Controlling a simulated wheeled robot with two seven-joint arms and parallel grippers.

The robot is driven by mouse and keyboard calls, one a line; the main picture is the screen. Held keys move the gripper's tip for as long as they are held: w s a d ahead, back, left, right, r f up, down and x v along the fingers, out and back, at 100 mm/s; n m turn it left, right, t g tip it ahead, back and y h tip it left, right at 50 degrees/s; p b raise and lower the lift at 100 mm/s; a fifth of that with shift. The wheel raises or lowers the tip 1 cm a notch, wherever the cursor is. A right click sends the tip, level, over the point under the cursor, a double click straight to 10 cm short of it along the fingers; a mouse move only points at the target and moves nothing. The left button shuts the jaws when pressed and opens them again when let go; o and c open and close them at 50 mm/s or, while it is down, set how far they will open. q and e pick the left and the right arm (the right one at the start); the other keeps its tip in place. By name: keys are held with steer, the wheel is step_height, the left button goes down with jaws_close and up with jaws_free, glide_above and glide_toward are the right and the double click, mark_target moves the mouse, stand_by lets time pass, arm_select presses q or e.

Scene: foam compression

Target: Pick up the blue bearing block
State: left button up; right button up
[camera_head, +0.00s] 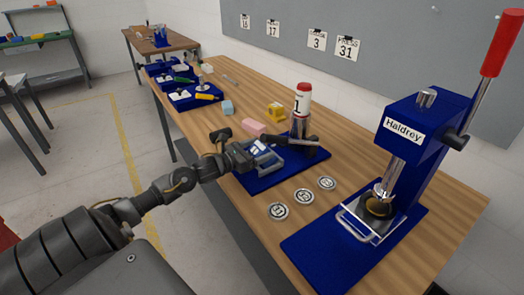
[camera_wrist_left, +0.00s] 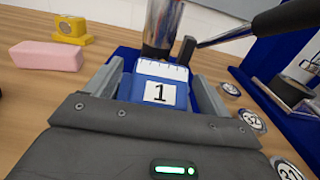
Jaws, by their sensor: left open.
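The blue bearing block (camera_wrist_left: 165,85), with a white top edge marked with ticks and a white label reading 1, sits between my left gripper's fingers in the left wrist view. In the head view the block (camera_head: 259,147) is partly hidden by the gripper and stands on a blue base plate (camera_head: 262,183). My left gripper (camera_head: 266,158) is open around the block, one finger on each side, and it also shows in the left wrist view (camera_wrist_left: 162,88). My right gripper is not in view.
A post with a white-and-red top labelled 1 (camera_head: 303,98) and a dark lever stand just behind the block. A pink block (camera_head: 253,127), a yellow item (camera_head: 276,110) and a light blue block (camera_head: 227,107) lie nearby. Round discs (camera_head: 304,196) and a Haldrey press (camera_head: 408,140) are to the right.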

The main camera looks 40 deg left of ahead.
arm_select(q)
steer(key=shift+w+d, duration=0.2)
steer(key=shift+w, duration=0.5)
steer(key=shift+c, duration=0.3)
steer(key=c, duration=1.5)
step_height(320, 180, up, 10)
steer(key=shift+r+b, duration=0.1)
steer(key=shift+b, duration=0.95)
steer(key=shift+c, duration=0.2)
